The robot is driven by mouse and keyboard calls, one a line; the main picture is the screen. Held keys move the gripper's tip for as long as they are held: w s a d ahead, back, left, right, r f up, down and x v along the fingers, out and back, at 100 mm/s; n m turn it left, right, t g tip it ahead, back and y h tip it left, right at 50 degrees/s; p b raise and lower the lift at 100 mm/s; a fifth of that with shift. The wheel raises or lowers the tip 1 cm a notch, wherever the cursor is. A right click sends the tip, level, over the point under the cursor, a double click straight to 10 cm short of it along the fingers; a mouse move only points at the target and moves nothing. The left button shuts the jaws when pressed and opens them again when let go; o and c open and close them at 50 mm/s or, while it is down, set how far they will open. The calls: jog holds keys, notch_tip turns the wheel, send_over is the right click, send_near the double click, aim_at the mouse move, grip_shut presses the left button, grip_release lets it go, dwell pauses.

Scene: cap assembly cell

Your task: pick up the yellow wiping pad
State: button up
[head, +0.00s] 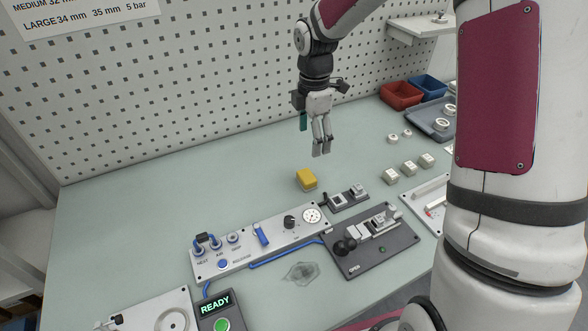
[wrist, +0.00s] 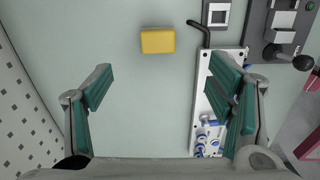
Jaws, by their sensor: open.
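The yellow wiping pad (head: 307,179) lies flat on the pale green bench, just behind the control panel. In the wrist view the pad (wrist: 158,41) shows whole, ahead of and between the lines of my two fingers. My gripper (head: 321,150) hangs fingers-down above the bench, a little behind and to the right of the pad in the head view. In the wrist view my gripper (wrist: 165,85) has its teal-padded fingers wide apart with nothing between them. The pad is apart from the fingers.
The control panel (head: 262,243) with knob and gauge stands in front of the pad. A small dark fixture (head: 345,199) is close on its right, and a clamp fixture (head: 372,241) lies beyond. Several white blocks, red (head: 400,95) and blue (head: 428,86) bins are right. Bench left of the pad is clear.

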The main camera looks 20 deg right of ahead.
aim_at(307, 175)
jog(key=shift+n, duration=0.3)
jog(key=f, duration=0.5)
jog(key=f+p, duration=0.1)
jog(key=f, duration=0.8)
jog(key=shift+w+a+f+p, duration=0.2)
jog(key=shift+a+f+p, duration=0.15)
jog(key=shift+f, duration=0.05)
jog(key=c, duration=1.3)
jog(key=shift+r, duration=0.1)
jog(key=shift+c, duration=0.2)
notch_tip(307, 175, up, 10)
jog(key=shift+f+b, duration=0.1)
jog(key=shift+b, duration=0.45)
